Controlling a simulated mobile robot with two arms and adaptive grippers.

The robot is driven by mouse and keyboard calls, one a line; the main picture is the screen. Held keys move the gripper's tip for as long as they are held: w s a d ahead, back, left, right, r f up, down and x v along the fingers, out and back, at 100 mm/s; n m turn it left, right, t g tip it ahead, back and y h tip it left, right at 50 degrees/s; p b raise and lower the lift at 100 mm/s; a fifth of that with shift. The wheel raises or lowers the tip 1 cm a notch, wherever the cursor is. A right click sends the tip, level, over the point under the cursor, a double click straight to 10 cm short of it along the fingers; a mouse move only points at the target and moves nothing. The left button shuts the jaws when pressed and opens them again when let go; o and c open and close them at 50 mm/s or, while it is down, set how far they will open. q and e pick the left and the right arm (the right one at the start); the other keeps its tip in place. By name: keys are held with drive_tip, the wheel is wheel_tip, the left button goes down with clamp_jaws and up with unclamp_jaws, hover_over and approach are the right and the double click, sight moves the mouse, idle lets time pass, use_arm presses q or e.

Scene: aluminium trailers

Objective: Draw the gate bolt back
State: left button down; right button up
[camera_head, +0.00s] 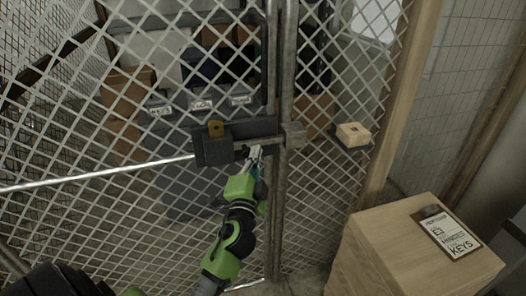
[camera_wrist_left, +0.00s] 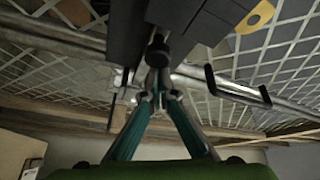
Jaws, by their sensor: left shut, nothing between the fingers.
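My left gripper (camera_head: 256,151) is just below the bar, right of the housing, shut and empty. In the left wrist view its fingers (camera_wrist_left: 158,72) converge just below a dark round knob (camera_wrist_left: 158,50); whether they touch is unclear. The yellow tab also shows there (camera_wrist_left: 256,16). My right gripper is not in view.
A wooden cabinet (camera_head: 400,250) with a keys sign (camera_head: 452,236) stands at the lower right. A small wooden box (camera_head: 353,134) is on the mesh right of the posts. Bins and cartons (camera_head: 128,90) stand behind the gate. A dark hooked handle (camera_wrist_left: 238,90) shows in the wrist view.

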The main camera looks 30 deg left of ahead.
sight(246, 151)
use_arm(q)
drive_tip(key=shift+f, duration=0.1)
drive_tip(key=shift+s+a, duration=1.1)
drive_tip(key=shift+s, duration=0.15)
drive_tip(key=shift+w, duration=0.1)
